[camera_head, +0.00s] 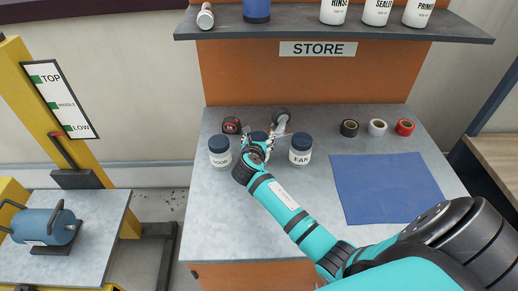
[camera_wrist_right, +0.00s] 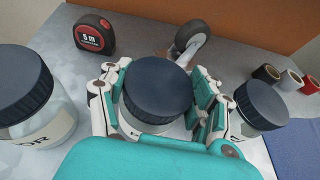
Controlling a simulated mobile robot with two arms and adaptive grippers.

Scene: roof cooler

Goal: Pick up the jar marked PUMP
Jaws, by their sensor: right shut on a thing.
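Three jars with dark blue lids stand in a row on the grey worktop. My right gripper (camera_head: 257,146) is at the middle jar (camera_head: 258,135). In the right wrist view its fingers (camera_wrist_right: 158,92) are shut on this jar's two sides, just below the lid (camera_wrist_right: 157,82). The middle jar's label is mostly hidden, so I cannot read its mark. The left jar (camera_head: 219,151) has a label ending in "OR" in the right wrist view (camera_wrist_right: 30,98). The right jar (camera_head: 300,149) reads "FAN". I cannot tell whether the middle jar touches the worktop. My left gripper is not in view.
A tape measure (camera_head: 231,125) and a caster wheel (camera_head: 281,118) lie behind the jars. Three tape rolls (camera_head: 377,127) and a blue mat (camera_head: 385,188) are to the right. A STORE shelf (camera_head: 330,30) with bottles overhangs the back. The worktop's front left (camera_head: 215,225) is clear.

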